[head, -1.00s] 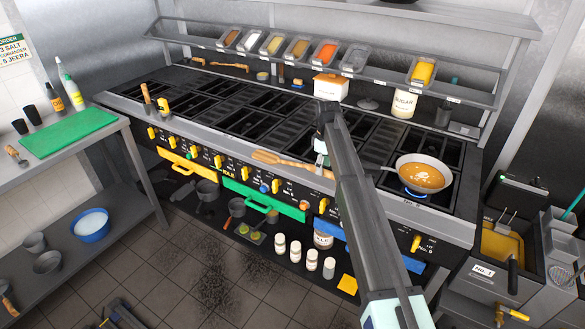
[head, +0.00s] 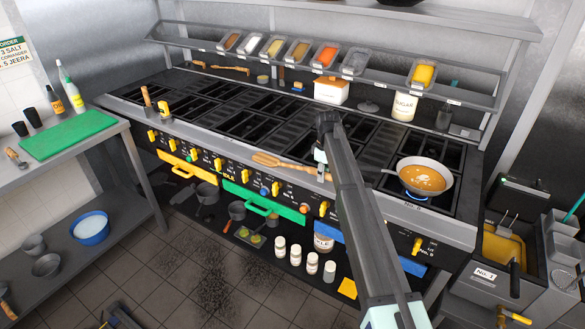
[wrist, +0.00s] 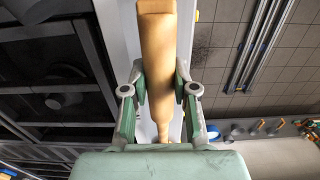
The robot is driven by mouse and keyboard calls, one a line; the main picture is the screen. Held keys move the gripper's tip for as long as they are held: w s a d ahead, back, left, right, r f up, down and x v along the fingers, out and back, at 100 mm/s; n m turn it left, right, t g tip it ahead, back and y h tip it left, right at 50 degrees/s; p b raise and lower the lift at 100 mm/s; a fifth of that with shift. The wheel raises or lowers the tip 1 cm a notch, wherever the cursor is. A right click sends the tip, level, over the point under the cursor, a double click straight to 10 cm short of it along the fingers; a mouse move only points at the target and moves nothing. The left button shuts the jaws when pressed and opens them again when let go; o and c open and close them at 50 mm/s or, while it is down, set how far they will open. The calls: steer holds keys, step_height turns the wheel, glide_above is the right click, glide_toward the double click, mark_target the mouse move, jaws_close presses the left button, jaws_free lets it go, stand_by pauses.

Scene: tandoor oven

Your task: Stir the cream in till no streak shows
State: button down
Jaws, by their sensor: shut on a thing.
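A pan (head: 449,181) of orange-brown sauce (head: 413,183) sits on a lit burner at the right end of the range. White cream streaks (head: 427,180) show near the middle of the sauce. My gripper (head: 320,160) is left of the pan, near the range's front edge. It is shut on a wooden spoon (head: 270,159), whose broad end points left, away from the pan. In the wrist view my gripper (wrist: 159,85) has its fingers on both sides of the wooden spoon (wrist: 156,45). My arm hides part of the range front.
A shelf with several spice trays (head: 325,56) runs above the back of the range. A sugar tub (head: 404,106) stands behind the pan. A fryer (head: 503,250) is at the right. The hobs left of the pan look empty.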

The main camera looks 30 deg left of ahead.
steer(key=shift+r, duration=0.1)
steer(key=shift+r+p, duration=0.9)
steer(key=shift+r, duration=1)
